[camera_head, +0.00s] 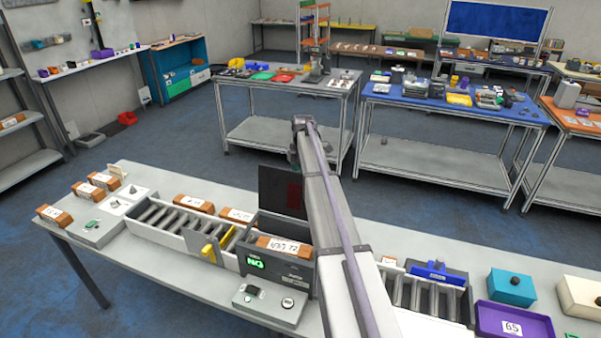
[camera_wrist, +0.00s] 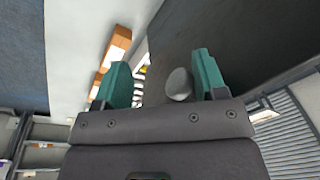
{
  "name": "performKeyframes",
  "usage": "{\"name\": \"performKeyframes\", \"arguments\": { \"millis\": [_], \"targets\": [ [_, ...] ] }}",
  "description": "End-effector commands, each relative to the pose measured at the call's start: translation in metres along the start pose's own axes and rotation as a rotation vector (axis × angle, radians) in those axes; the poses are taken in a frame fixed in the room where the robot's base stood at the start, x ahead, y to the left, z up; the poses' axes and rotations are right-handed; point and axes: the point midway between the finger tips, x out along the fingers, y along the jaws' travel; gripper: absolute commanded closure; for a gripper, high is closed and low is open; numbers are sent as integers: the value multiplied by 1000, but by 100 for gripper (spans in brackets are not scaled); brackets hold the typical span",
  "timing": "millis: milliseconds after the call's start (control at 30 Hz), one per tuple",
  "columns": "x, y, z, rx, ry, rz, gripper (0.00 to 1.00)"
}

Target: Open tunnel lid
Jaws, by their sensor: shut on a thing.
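The scanning tunnel (camera_head: 262,268) is a dark grey box on the near table, with a green "NO" display on its front. Its dark lid (camera_head: 281,190) stands raised, roughly upright, at the tunnel's back; my arm covers part of its right side. A brown labelled box (camera_head: 284,247) shows in the tunnel's open top. In the head view the gripper is small and mostly hidden behind my arm's end.
A button panel (camera_head: 270,303) sits in front. Another conveyor (camera_head: 430,297), a purple tray (camera_head: 513,325) and a teal box (camera_head: 511,287) stand right.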

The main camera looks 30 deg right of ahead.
Motion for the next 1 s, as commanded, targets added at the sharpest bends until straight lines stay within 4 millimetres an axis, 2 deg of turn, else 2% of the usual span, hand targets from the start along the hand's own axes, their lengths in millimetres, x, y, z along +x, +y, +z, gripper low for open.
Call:
{"name": "performKeyframes", "arguments": {
  "millis": [33,200,300,400,900,1000],
  "targets": [
    [-18,1,-2,-1,1,2,41],
    [-61,0,-2,-2,2,2,41],
    [-85,0,-2,-2,1,2,41],
    [-99,0,-2,-2,1,2,41],
    [-99,0,0,-2,1,1,41],
    [-100,0,0,83,0,3,41]
  ]
}}
